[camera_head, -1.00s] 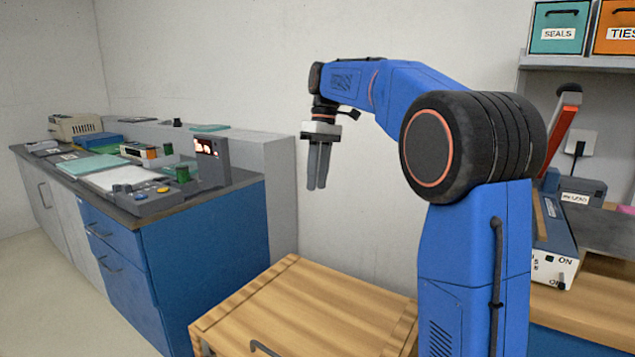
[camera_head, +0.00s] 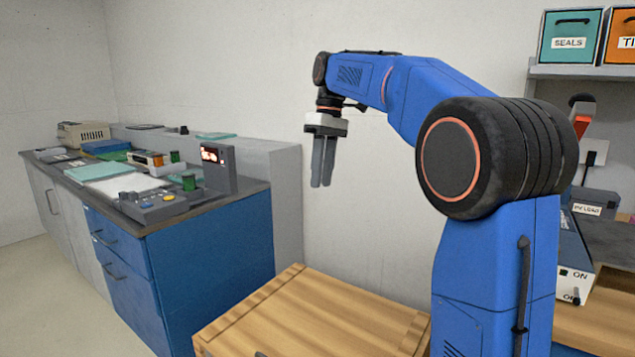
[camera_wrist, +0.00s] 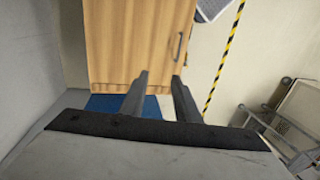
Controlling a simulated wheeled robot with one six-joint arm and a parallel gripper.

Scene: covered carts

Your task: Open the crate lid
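The crate's light wooden lid (camera_head: 310,318) lies flat and closed at the bottom centre of the head view, in front of the wall. Its dark handle (camera_head: 261,354) barely shows at the lower picture edge. In the wrist view the wooden lid (camera_wrist: 135,40) fills the upper middle, with the dark handle (camera_wrist: 179,46) near its right edge. My gripper (camera_head: 321,186) hangs fingers down, above the lid and apart from it. In the wrist view my gripper (camera_wrist: 162,76) shows a gap between its two fingers, with nothing held.
A blue cabinet with a dark counter (camera_head: 200,208) carrying several devices stands left of the crate. A shelf (camera_head: 580,72) with teal and orange boxes is at upper right. A wooden bench (camera_head: 595,322) with a switch box is at right. The wrist view shows a grey cart (camera_wrist: 285,125).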

